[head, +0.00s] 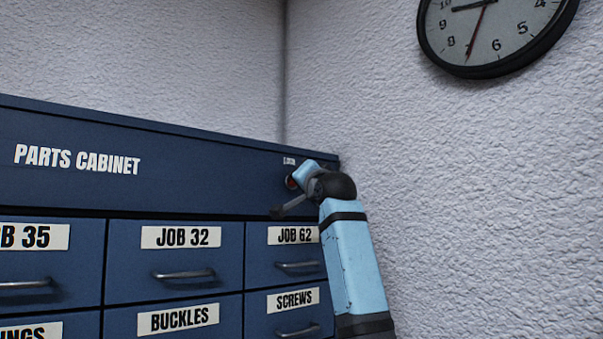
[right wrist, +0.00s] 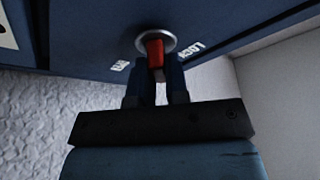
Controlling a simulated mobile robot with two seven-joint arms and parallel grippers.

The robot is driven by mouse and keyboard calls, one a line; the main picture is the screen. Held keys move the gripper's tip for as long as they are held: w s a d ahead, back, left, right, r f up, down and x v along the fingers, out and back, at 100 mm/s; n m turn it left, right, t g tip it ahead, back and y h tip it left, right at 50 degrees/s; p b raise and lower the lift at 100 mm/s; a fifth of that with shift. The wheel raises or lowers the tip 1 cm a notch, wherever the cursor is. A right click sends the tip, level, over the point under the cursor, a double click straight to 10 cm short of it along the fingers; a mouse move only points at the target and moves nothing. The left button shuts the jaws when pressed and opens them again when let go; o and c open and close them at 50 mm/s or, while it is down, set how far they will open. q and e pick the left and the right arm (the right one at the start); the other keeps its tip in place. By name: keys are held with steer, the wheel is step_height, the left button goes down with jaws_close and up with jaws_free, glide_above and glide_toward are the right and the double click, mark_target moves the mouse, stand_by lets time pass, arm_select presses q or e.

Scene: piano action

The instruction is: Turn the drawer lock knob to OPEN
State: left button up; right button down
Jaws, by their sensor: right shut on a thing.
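The lock knob is a red grip in a silver ring on the blue cabinet's top panel; in the right wrist view the knob (right wrist: 154,50) sits between the two fingers of my right gripper (right wrist: 156,78), which is shut on it. A LOCK label (right wrist: 192,50) and a smaller white label (right wrist: 121,66), too small to read surely, flank the knob. I cannot tell which label it points to. My left gripper is not in view.
The blue parts cabinet (head: 200,180) has labelled drawers with bar handles below the panel, including JOB 62 (head: 297,267). A textured white wall (head: 480,200) stands close to the right of my arm. A round clock (head: 495,30) hangs high on it.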

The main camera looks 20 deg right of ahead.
steer(key=m+g+h+p, duration=0.1)
steer(key=m+p, duration=0.2)
steer(key=m+g+h+p, duration=0.1)
steer(key=m+p, duration=0.2)
steer(key=m, duration=0.1)
steer(key=m+g+p, duration=0.1)
steer(key=m+p, duration=0.2)
steer(key=m, duration=0.1)
steer(key=shift+d+f+h+p, duration=0.15)
steer(key=shift+f+h+p, duration=0.15)
steer(key=shift+h, duration=0.1)
steer(key=c, duration=1.1)
jaws_free()
steer(key=s+b, duration=0.1)
steer(key=s, duration=0.3)
steer(key=s+b, duration=0.2)
steer(key=s, duration=0.3)
steer(key=s+b, duration=0.1)
steer(key=s, duration=0.3)
steer(key=shift+s+a, duration=0.3)
steer(key=shift+s, duration=0.1)
